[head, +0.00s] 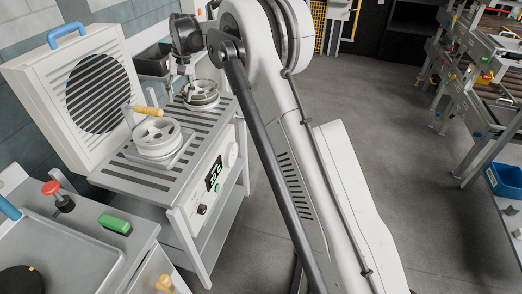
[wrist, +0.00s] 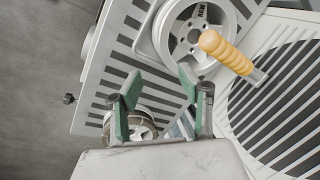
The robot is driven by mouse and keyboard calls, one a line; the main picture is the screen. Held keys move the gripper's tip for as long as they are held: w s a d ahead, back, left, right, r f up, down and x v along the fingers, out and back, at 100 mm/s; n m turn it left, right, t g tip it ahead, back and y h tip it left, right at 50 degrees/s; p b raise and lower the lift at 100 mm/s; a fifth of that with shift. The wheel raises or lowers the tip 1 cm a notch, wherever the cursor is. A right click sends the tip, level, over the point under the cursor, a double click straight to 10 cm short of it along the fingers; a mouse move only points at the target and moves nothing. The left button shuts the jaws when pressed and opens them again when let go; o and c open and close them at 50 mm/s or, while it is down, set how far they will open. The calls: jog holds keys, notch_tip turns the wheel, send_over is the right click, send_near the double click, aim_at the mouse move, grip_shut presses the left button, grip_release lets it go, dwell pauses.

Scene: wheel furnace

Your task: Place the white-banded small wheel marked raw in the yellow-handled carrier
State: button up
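A pale spoked wheel (head: 157,133) marked RAW sits on a square tray on the slatted furnace top. It also shows in the wrist view (wrist: 182,42), with the yellow handle (wrist: 225,51) crossing its edge. The yellow handle (head: 148,110) stands over that wheel's back side in the head view; how it joins the tray is unclear. A second wheel (head: 203,99) with a darker band sits at the far end of the slatted top. It shows partly behind my fingers in the wrist view (wrist: 143,121); its marking is unreadable. My gripper (wrist: 160,86) is open just above and beside this second wheel.
The slatted furnace top (head: 140,178) has a raised vented panel (head: 95,92) with a blue handle behind it. A dark bin (head: 153,60) is near my gripper. A grey bench (head: 75,255) with a green block (head: 115,224) stands at front left.

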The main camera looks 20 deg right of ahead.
jog(key=s+d+r+t, duration=0.1)
jog(key=s+d+r, duration=0.2)
jog(key=s+r, duration=0.35)
jog(key=s+d+r+t+h, duration=0.15)
jog(key=s+r, duration=0.25)
jog(key=s, duration=0.5)
jog(key=s+d+r+t, duration=0.1)
jog(key=s+d+r, duration=0.2)
jog(key=s+r, duration=0.35)
jog(key=s+d+f+t, duration=0.1)
jog(key=s+d+f, duration=0.1)
jog(key=s, duration=0.7)
jog(key=s+d+f+t+h, duration=0.1)
jog(key=s+f, duration=0.3)
jog(key=s, duration=0.5)
jog(key=s+d+f+t, duration=0.1)
jog(key=s+d+f, duration=0.2)
jog(key=s, duration=0.7)
jog(key=shift+f, duration=0.2)
jog(key=shift+t, duration=0.25)
notch_tip(320, 180, down, 3)
jog(key=b, duration=0.3)
